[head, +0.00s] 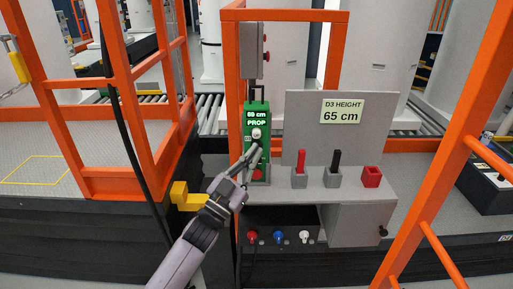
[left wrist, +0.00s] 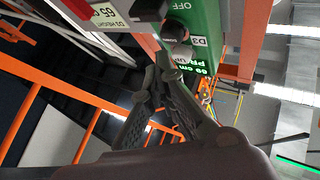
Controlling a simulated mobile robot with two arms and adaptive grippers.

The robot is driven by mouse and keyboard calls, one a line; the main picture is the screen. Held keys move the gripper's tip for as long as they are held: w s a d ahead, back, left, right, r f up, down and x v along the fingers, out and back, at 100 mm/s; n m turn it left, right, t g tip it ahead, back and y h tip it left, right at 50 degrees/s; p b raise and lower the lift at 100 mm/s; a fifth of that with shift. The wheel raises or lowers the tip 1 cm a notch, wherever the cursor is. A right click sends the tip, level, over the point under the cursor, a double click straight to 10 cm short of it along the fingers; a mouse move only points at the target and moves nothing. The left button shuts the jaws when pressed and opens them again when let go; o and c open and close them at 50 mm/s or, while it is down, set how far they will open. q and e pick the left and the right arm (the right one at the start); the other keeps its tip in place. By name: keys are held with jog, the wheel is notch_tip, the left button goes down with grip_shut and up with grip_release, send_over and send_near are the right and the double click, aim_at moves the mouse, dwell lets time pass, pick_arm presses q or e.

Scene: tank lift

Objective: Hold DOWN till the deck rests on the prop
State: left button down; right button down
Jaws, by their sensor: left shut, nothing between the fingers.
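The green control box (head: 257,122) hangs on the orange post; its lit display reads "65 cm PROP". A pale round button (head: 256,134) sits below the display and a red button (head: 258,174) near the bottom. My left gripper (head: 254,150) is shut and empty, its tips at the box face just below the pale button. My right gripper is out of view.
A sign (head: 343,111) reads "D3 HEIGHT 65 cm". The grey shelf (head: 320,190) right of the box carries a red lever (head: 301,163), a black lever (head: 336,160) and a red holder (head: 371,177). Orange frames stand left and right. A yellow block (head: 185,197) is beside my left forearm.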

pick_arm(q)
jog(key=shift+w, duration=0.45)
jog(key=shift+w+b, duration=0.4)
jog(key=shift+w, duration=0.1)
dwell(2.1)
jog(key=shift+s, duration=0.1)
jog(key=shift+s+p, duration=0.6)
jog(key=shift+s, duration=0.25)
jog(key=s+p, duration=0.2)
jog(key=s, duration=0.3)
jog(key=shift+p, duration=0.4)
